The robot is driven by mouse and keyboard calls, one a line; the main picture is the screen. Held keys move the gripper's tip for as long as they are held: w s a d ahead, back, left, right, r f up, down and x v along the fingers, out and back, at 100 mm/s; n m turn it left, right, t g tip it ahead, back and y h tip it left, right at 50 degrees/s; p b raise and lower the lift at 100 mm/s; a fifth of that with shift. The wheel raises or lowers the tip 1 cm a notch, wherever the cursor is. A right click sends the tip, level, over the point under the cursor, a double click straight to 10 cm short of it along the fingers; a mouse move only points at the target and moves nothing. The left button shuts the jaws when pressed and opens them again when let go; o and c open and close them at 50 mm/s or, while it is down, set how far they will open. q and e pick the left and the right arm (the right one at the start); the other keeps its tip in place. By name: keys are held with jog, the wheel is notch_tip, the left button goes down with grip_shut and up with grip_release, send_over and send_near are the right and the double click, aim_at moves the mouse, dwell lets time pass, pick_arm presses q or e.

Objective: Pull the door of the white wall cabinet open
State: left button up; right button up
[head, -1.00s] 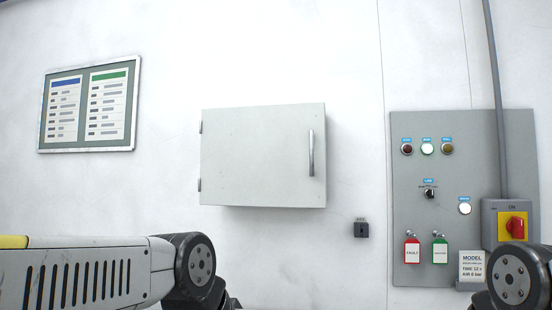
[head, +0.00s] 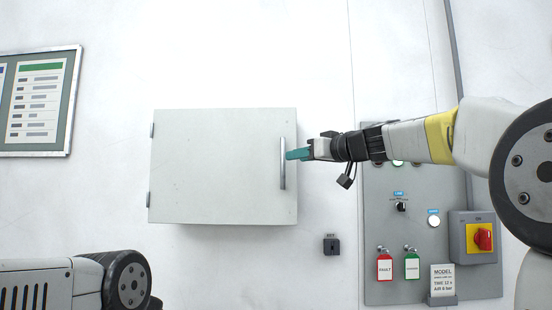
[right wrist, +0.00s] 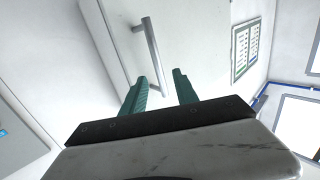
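The white wall cabinet (head: 215,165) hangs on the white wall, its door shut. Hinges show on its left edge. The upright metal bar handle (head: 282,185) is on the door's right side. It also shows in the right wrist view (right wrist: 150,40). My right gripper (head: 290,155) comes in from the right with its teal fingers at the handle's upper half. In the right wrist view the fingers (right wrist: 161,78) are apart, and part of the bar shows in the gap between them. I cannot tell whether they touch it. My left gripper is out of view; only its arm shows at lower left.
A grey control panel (head: 380,285) with buttons, tags and a red rotary switch (head: 483,238) is on the wall at right, partly behind my right arm. A small dark box (head: 331,246) is below the cabinet's right side. A framed notice (head: 38,105) hangs at left.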

aim_at(283, 155)
jog(key=x, duration=0.2)
jog(key=r+x, duration=0.1)
jog(key=x, duration=0.5)
jog(key=shift+w+r, duration=0.2)
jog(key=shift+w, duration=0.1)
grip_shut()
dwell(1.1)
